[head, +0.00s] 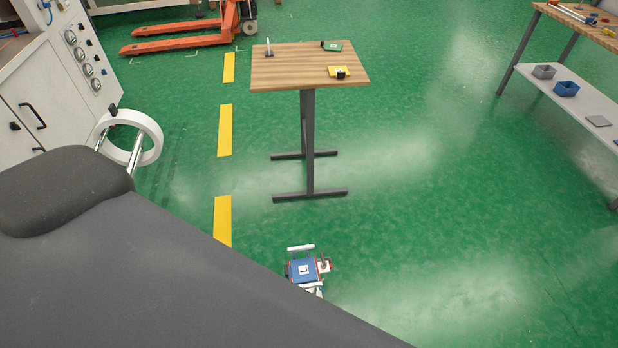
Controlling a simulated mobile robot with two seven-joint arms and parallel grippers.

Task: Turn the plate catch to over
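I cannot make out the plate catch in the head view. A pale machine cabinet (42,75) stands at the left edge, with several round dials and black handles on its faces. A white ring (154,132) with shiny rods sits beside its lower right side; I cannot tell what it is. A large dark grey shape covers the lower left and hides what lies behind it. Neither of my grippers can be made out.
A blue, white and red device (303,270) is partly hidden below. An orange pallet truck (190,38) is behind.

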